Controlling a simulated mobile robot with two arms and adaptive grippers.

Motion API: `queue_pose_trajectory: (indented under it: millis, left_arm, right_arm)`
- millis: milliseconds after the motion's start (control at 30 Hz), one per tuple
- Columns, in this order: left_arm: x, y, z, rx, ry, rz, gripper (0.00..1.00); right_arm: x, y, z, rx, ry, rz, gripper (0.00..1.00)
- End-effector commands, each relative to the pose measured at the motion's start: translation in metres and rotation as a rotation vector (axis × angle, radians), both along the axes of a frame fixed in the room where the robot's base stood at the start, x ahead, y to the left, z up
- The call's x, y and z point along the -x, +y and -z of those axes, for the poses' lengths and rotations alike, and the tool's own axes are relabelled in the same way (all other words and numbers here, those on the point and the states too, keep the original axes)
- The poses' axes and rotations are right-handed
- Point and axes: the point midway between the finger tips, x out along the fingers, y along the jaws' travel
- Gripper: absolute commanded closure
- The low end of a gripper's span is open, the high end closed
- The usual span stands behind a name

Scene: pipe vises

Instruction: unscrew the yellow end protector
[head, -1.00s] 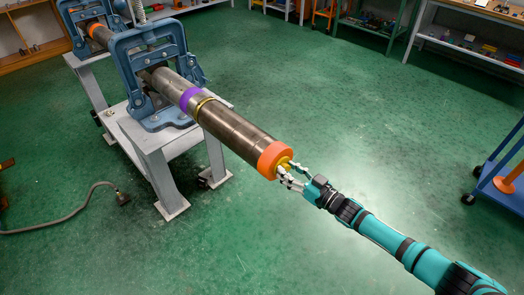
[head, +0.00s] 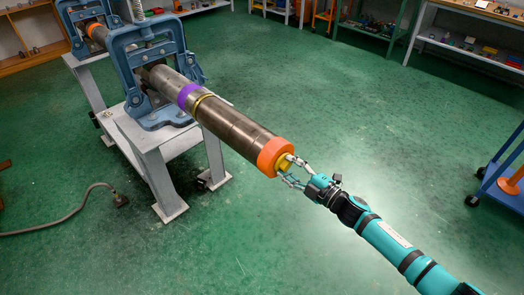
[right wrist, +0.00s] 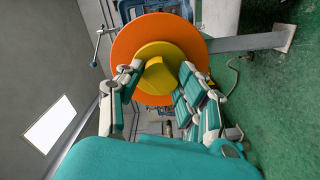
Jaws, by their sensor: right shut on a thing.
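The yellow end protector (head: 285,162) sits at the near end of a long dark steel pipe (head: 235,128), inside an orange ring (head: 270,157). In the right wrist view the yellow protector (right wrist: 172,54) is a disc with a raised grip, in front of the wider orange ring (right wrist: 127,44). My right gripper (head: 293,170) is shut on the yellow protector, with a finger on either side of its raised grip. The fingers hide part of the protector. My left gripper is not in view.
The pipe, with a purple band (head: 187,95), is held in a blue pipe vise (head: 150,75) on a grey stand (head: 170,165). A hose (head: 70,212) lies on the floor at left. A blue cart (head: 500,180) stands at right. The green floor between is clear.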

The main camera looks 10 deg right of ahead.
Motion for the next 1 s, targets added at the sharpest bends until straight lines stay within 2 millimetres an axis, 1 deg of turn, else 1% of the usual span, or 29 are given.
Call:
queue_pose_trajectory:
  millis: [167,267,367,800,1000]
  left_arm:
    - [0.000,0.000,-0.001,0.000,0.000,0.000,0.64]
    - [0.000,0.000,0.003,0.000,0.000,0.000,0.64]
    - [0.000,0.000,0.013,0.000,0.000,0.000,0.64]
    - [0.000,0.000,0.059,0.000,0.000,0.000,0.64]
    - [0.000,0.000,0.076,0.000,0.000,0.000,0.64]
  right_arm:
    - [0.000,0.000,-0.002,-0.003,-0.001,-0.001,1.00]
    - [0.000,0.000,-0.001,0.021,-0.021,-0.002,1.00]
    - [0.000,0.001,0.002,0.123,-0.103,-0.002,1.00]
    - [0.000,0.000,0.002,0.684,-0.542,0.001,1.00]
    - [0.001,0.000,0.000,0.905,-0.715,0.001,1.00]
